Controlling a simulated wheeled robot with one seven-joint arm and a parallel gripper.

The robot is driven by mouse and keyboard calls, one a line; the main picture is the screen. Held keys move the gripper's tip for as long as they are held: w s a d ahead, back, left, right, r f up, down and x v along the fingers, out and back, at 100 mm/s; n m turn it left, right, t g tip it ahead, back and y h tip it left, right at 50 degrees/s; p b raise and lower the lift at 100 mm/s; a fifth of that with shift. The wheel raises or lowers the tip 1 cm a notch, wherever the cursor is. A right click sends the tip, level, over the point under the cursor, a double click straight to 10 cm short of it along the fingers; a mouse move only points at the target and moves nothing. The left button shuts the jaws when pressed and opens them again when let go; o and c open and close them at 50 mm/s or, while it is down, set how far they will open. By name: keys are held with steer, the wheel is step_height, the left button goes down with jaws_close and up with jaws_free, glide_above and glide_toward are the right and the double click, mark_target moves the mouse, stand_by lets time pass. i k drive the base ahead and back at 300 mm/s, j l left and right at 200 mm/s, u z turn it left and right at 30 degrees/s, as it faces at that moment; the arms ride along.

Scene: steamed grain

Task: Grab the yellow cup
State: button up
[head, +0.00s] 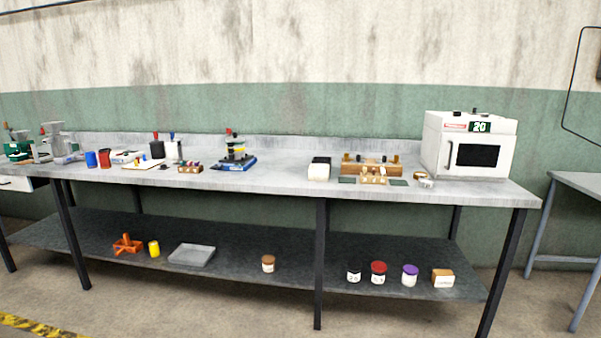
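The yellow cup (154,249) is a small upright cylinder on the dark lower shelf of the long workbench, toward the left. It stands between an orange open carrier (127,245) on its left and a shallow grey tray (192,255) on its right, apart from the tray. It looks fully visible, with nothing in front of it. My gripper is not in view.
The grey tabletop (275,178) overhangs the lower shelf (225,263). Bench legs (76,235) and (320,265) stand at the front edge. Several lidded jars, including a red-topped one (378,273), sit right on the shelf. A white oven (468,146) stands on top.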

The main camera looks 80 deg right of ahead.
mark_target(154, 249)
steer(key=i+z, duration=0.15)
steer(key=z, duration=0.2)
steer(key=i+j+z, duration=0.1)
steer(key=z, duration=0.25)
steer(key=i+j+z, duration=0.1)
steer(key=z, duration=2.85)
steer(key=u, duration=1.5)
steer(key=i+j+z, duration=0.15)
steer(key=i+j, duration=0.2)
steer(key=i, duration=0.3)
steer(key=i+j+z, duration=0.1)
steer(key=i+j, duration=0.3)
steer(key=i, duration=0.2)
steer(key=i+j+z, duration=0.15)
steer(key=i+j, duration=0.3)
steer(key=i, duration=0.15)
